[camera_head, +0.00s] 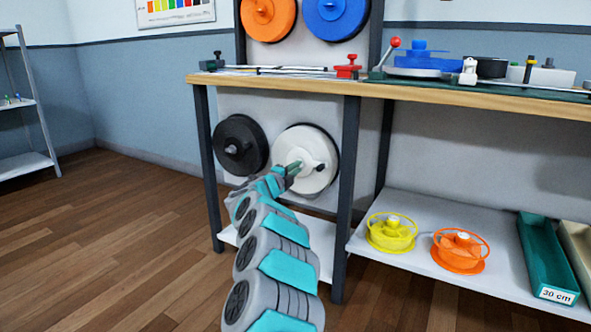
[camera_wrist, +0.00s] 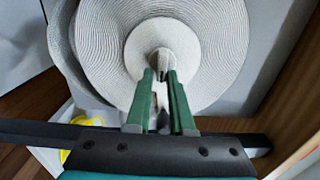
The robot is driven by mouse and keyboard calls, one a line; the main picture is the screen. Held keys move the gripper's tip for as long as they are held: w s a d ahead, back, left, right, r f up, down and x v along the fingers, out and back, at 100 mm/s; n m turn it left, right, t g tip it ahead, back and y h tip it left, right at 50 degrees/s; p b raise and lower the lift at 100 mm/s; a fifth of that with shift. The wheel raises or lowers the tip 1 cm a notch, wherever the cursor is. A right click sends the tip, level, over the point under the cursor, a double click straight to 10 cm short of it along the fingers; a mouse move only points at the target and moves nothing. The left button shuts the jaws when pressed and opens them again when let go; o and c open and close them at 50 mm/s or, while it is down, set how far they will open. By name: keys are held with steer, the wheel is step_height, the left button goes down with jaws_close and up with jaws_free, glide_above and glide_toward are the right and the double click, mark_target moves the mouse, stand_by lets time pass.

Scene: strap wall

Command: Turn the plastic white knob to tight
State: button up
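The white strap reel (camera_head: 290,146) hangs upright below the table, and its ribbed face fills much of the wrist view (camera_wrist: 215,40). The white knob (camera_wrist: 161,59) is a small pale round piece at the reel's centre. My gripper (camera_head: 291,168) reaches to the middle of this reel. In the wrist view, its two green fingers (camera_wrist: 161,74) stand apart, with their tips at the lower part of the knob. A gap shows between them. Whether they touch the knob is unclear. In the head view my gripper covers part of the reel's centre, and the knob's setting cannot be read.
A black reel (camera_head: 240,145) hangs just left of the white one. The wooden tabletop (camera_head: 430,96) lies above, and a dark table leg (camera_head: 347,200) stands close on the right. Yellow (camera_head: 391,232) and orange (camera_head: 460,251) spools sit on the lower shelf. Open floor lies left.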

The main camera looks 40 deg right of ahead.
steer(key=o, duration=0.3)
steer(key=shift+o, duration=0.2)
steer(key=shift+a, duration=0.1)
steer(key=v, duration=0.7)
steer(key=shift+a+p, duration=0.3)
steer(key=shift+p, duration=0.05)
steer(key=shift+r, duration=0.1)
